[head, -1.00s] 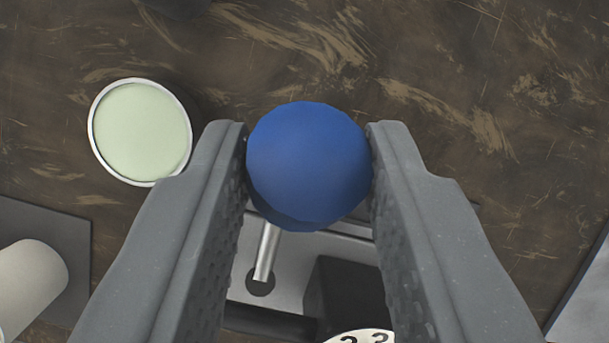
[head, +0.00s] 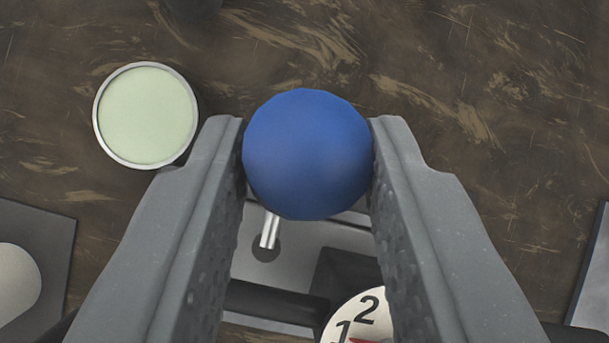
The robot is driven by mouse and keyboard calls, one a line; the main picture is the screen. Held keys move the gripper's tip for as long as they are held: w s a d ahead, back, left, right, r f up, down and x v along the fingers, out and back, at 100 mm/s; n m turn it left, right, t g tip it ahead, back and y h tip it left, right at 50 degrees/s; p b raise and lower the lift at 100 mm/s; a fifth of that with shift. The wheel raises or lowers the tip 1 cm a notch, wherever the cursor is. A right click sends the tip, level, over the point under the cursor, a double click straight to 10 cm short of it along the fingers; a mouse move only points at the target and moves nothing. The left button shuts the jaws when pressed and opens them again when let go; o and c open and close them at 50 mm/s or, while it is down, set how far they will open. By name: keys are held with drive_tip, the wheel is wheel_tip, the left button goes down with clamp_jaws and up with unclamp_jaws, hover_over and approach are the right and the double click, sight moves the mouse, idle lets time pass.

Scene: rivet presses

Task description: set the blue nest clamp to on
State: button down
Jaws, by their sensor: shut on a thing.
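The blue nest clamp shows as a blue ball knob (head: 307,154) on a thin metal lever (head: 270,231). The lever comes out of a dark round hole in a grey metal plate (head: 300,262). My gripper (head: 308,150) is shut on the blue knob, with one finger on each side of it. The upper end of the lever is hidden behind the knob. No on or off marking is visible near the lever.
A pale green disc with a light rim (head: 148,115) lies left of my gripper. A white dial with numbers (head: 362,318) sits below the plate, partly hidden by my right finger. A pale cylinder (head: 15,287) stands on a dark plate at lower left. The brown surface above is mostly clear.

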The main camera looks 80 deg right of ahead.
drive_tip(key=shift+s+f, duration=0.1)
drive_tip(key=shift+s, duration=0.1)
idle(0.4)
drive_tip(key=c, duration=1.1)
unclamp_jaws()
drive_tip(key=shift+r, duration=0.2)
drive_tip(key=shift+s+d+r, duration=0.25)
drive_tip(key=shift+r, duration=0.25)
drive_tip(key=p+v, duration=0.1)
drive_tip(key=v, duration=1.1)
drive_tip(key=shift+s+d+p, duration=0.1)
drive_tip(key=shift+s+p, duration=0.15)
drive_tip(key=shift+p, duration=0.05)
drive_tip(key=shift+c, duration=0.2)
